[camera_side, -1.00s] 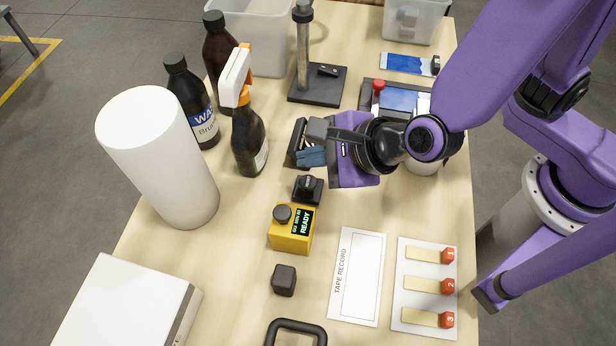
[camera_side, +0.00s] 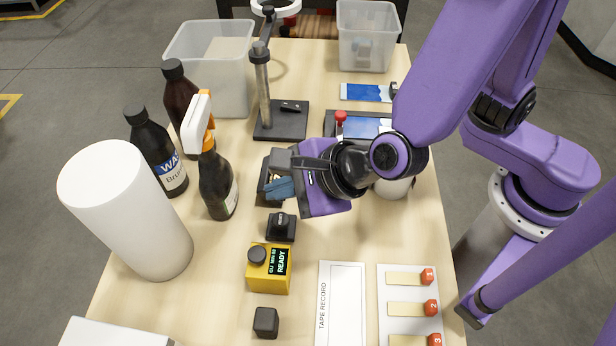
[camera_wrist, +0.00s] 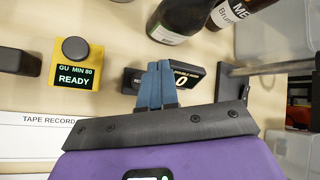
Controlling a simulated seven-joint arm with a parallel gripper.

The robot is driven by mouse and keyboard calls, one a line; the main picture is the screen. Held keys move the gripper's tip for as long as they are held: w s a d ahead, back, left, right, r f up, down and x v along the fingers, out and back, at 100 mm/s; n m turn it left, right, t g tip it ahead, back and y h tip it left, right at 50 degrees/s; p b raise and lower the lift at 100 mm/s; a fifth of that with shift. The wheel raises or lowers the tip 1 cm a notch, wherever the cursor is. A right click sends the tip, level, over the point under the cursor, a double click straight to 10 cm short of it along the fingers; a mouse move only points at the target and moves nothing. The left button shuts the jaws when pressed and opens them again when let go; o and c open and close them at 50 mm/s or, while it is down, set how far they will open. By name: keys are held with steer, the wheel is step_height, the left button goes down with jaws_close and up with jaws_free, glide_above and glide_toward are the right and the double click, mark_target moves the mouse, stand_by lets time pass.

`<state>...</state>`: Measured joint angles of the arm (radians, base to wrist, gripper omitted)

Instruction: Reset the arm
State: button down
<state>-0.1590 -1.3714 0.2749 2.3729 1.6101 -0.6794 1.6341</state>
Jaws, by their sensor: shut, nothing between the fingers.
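My gripper (camera_side: 279,188) is above the middle of the wooden table, its fingers pointing left in the side view. Its two blue fingers (camera_wrist: 155,85) are shut together with nothing between them. A small black device (camera_side: 281,226) and a yellow box reading READY (camera_side: 280,284) stand nearer the camera than the gripper.
A spray bottle (camera_side: 217,185), dark bottles (camera_side: 155,150) and a white roll (camera_side: 125,210) stand left. A black stand (camera_side: 262,90) and clear bins (camera_side: 240,80) are at the back. A tape record sheet (camera_side: 341,300) and numbered tape card (camera_side: 410,318) lie at front right.

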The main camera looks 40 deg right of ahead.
steer(key=s+d+r+n+g+y, duration=0.2)
steer(key=s+d+r+n+g, duration=0.15)
steer(key=n, duration=0.65)
steer(key=s+d+r+n+g+y, duration=0.2)
steer(key=s+d+n+g, duration=0.15)
steer(key=n, duration=0.55)
steer(key=s+d+n+h, duration=0.1)
steer(key=d+n+h, duration=0.3)
steer(key=d+n, duration=0.3)
steer(key=s+d+f+n+g+h, duration=0.1)
steer(key=s+d+n+h, duration=0.1)
steer(key=d+n, duration=0.6)
steer(key=d+h, duration=0.1)
steer(key=d, duration=0.5)
steer(key=shift+s+d+f+h, duration=0.2)
steer(key=shift+s+d+h, duration=0.1)
steer(key=shift+d+h, duration=0.1)
